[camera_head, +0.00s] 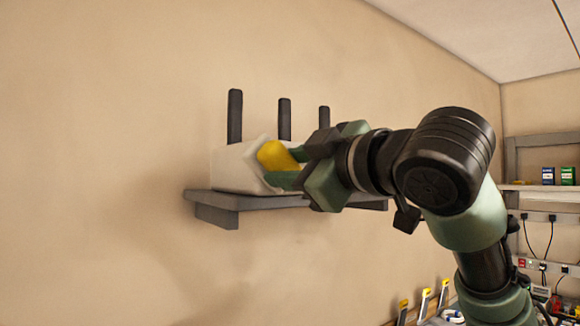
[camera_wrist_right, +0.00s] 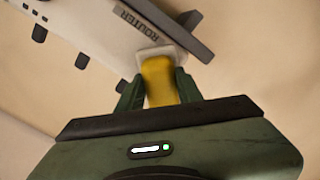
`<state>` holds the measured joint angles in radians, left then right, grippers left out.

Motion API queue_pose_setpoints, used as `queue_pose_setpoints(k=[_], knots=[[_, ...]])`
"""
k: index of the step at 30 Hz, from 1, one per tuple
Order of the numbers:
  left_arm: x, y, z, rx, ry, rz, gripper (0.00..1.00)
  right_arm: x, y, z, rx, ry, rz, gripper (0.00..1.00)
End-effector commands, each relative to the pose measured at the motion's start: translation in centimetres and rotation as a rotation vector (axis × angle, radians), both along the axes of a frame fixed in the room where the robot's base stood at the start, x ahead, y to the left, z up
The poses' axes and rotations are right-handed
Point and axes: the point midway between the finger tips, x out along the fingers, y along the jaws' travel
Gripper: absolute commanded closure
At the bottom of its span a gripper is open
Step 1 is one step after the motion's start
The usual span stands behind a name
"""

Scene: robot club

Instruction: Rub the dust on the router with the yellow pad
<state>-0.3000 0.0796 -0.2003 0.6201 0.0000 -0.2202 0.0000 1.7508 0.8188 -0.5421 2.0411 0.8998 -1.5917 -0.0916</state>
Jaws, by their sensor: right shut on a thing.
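The white router (camera_head: 232,165) with dark upright antennas stands on a dark grey wall shelf (camera_head: 210,200) in the head view. In the right wrist view the router (camera_wrist_right: 95,28) shows a ROUTER label and dark slots. My right gripper (camera_head: 283,165) is shut on the yellow pad (camera_head: 272,154), in front of the router. In the right wrist view the yellow pad (camera_wrist_right: 160,82) is between the fingers, its far end at a pale greyish patch (camera_wrist_right: 160,53) by the router's edge. I cannot tell whether they touch. Dust is not clearly visible. My left gripper is not in view.
The plain beige wall lies behind the shelf, with free room to the left. At the far right a shelf (camera_head: 545,187) holds small boxes (camera_head: 548,176), with sockets and cables below. Several yellow-topped tools (camera_head: 425,293) stand at the bottom.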

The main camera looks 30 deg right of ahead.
Motion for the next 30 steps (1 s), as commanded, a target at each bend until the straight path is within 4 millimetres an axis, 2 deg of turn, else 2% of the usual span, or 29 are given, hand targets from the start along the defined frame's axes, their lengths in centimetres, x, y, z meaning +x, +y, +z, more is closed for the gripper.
queue_pose_setpoints(k=[16,30], knots=[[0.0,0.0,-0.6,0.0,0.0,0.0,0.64,-5.3,-0.8,0.1,0.0,-0.004,-0.001,1.0],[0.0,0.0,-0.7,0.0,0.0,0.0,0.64,-5.9,-0.9,0.1,-0.001,-0.003,0.0,1.0]])
